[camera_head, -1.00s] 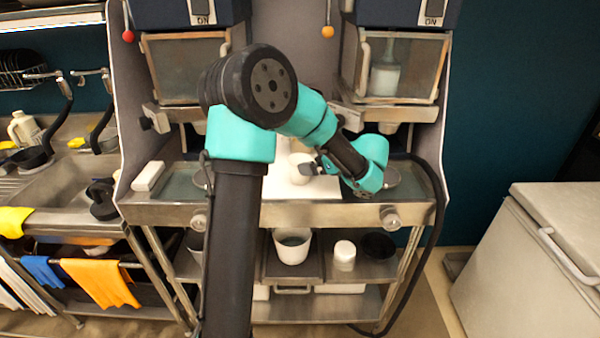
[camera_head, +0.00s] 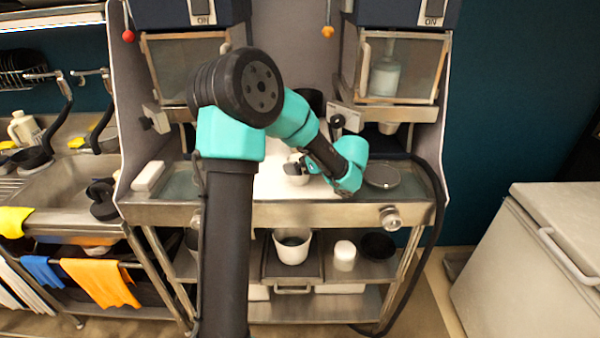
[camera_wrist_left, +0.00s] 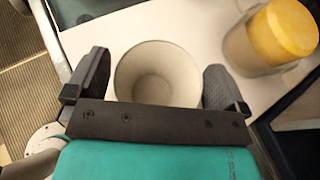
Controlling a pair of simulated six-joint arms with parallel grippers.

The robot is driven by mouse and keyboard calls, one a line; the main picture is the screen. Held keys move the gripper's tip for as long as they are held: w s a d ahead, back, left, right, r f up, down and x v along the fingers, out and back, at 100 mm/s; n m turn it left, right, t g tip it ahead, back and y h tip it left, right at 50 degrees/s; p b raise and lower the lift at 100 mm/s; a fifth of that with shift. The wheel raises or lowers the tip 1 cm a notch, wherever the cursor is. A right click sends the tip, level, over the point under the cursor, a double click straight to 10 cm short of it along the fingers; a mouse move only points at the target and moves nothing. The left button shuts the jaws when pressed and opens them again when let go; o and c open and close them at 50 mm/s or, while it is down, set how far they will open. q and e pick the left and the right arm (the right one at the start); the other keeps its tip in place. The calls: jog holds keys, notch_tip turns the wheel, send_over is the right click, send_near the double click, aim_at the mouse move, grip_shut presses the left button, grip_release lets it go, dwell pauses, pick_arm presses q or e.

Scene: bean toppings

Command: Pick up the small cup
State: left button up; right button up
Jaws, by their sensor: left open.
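A small white cup (camera_head: 297,177) stands upright on the white board at the middle of the steel counter, partly hidden by my left arm in the head view. In the left wrist view the cup (camera_wrist_left: 158,72) shows its open mouth and looks empty. My left gripper (camera_wrist_left: 157,85) is open, with one dark finger on each side of the cup. It also shows beside the cup in the head view (camera_head: 308,167). I cannot tell whether either finger touches the cup. My right gripper is not in view.
A yellow-topped container (camera_wrist_left: 280,35) stands close to the cup in the left wrist view. A white bucket (camera_head: 291,250), a white jar (camera_head: 344,252) and a black bowl (camera_head: 379,247) stand on the shelf below.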

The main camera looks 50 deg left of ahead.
pick_arm(q)
jog(key=shift+c, duration=0.4)
jog(key=c, duration=0.7)
jog(key=shift+r, duration=0.45)
jog(key=s+d+r, duration=0.4)
jog(key=s+d, duration=0.6)
jog(key=d, duration=0.2)
jog(key=shift+s, duration=0.25)
